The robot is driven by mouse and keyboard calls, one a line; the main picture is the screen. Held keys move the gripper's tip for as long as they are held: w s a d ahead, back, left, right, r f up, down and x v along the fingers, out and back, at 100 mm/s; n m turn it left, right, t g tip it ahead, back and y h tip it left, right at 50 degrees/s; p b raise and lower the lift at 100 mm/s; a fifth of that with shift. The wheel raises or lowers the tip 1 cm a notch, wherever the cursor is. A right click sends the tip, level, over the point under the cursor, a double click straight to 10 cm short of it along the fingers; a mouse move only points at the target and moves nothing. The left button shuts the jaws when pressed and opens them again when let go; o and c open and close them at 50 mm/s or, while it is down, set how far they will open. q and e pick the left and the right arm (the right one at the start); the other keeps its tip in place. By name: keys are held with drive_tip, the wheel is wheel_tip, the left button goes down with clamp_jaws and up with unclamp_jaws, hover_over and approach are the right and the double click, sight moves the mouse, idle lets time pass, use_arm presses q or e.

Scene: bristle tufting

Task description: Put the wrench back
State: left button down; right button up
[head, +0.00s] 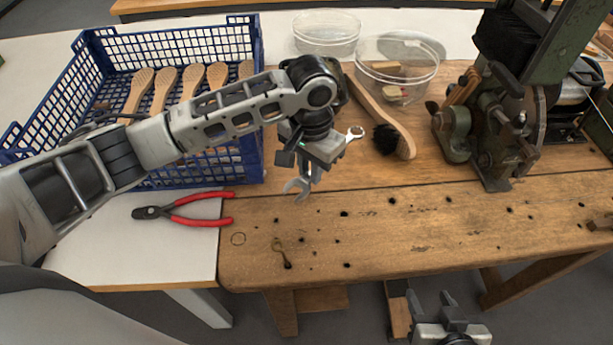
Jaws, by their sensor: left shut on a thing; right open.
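The wrench (299,188) is a grey metal spanner held above the wooden workbench. Its open jaw points down and left, and its ring end shows to the upper right. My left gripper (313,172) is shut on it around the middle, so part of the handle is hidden. A small brass-coloured hook (282,252) is at the front part of the bench top, below and left of the wrench and apart from it. My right gripper (431,303) is open and empty, low in front of the bench's front edge.
A blue crate (215,172) with several wooden brush bodies stands at the left. Red-handled pliers (185,211) lie on the white table. A brush (400,135), clear tubs (397,62) and a green machine (495,125) stand behind. The bench front is mostly clear.

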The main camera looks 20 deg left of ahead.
use_arm(q)
drive_tip(key=f, duration=0.2)
drive_tip(key=a+f, duration=0.1)
drive_tip(key=shift+w+f, duration=0.3)
drive_tip(key=shift+w, duration=0.05)
drive_tip(key=shift+f, duration=0.35)
use_arm(e)
drive_tip(key=shift+s+f, duration=0.2)
drive_tip(key=shift+s, duration=0.1)
use_arm(q)
drive_tip(key=c, duration=1.3)
unclamp_jaws()
drive_tip(key=shift+f, duration=0.15)
drive_tip(key=shift+c, duration=0.2)
wheel_tip(320, 180, up, 12)
use_arm(e)
drive_tip(key=shift+w+r, duration=0.15)
use_arm(q)
drive_tip(key=shift+s, duration=0.15)
